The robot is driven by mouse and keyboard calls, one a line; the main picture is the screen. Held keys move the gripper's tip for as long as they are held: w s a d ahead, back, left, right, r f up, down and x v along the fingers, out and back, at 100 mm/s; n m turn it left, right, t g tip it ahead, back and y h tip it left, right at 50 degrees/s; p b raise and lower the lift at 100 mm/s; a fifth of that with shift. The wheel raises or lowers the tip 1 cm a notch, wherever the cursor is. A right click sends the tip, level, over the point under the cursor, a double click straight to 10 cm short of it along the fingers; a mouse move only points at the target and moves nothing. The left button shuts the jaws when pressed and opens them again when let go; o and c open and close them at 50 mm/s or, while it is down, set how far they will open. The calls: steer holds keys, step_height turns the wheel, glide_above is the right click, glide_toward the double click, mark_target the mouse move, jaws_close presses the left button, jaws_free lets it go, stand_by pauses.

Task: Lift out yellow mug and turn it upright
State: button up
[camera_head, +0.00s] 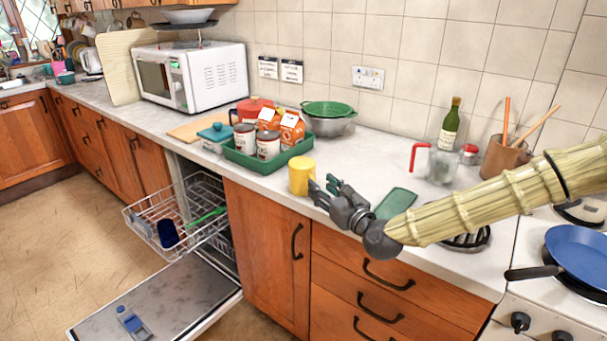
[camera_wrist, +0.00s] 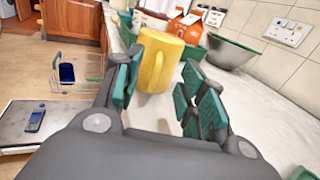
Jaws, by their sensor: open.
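The yellow mug (camera_head: 301,176) stands on the worktop near its front edge, in front of the green crate. In the wrist view the mug (camera_wrist: 158,62) shows between and just beyond my fingers, with its handle towards me. I cannot tell whether its mouth is up or down. My gripper (camera_head: 326,187) is just to the right of the mug. It is open, and its teal finger pads (camera_wrist: 158,98) stand apart with nothing held between them. I see no contact with the mug.
A green crate (camera_head: 262,170) with cartons and tins stands behind the mug. A dishwasher with its door (camera_head: 160,310) down and wire rack (camera_head: 140,215) out is at the left. A blue pan (camera_head: 580,255) sits on the hob at the right.

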mark_target(314, 179)
steer(key=shift+p+x, duration=0.6)
steer(key=shift+x, duration=1.8)
jaws_close()
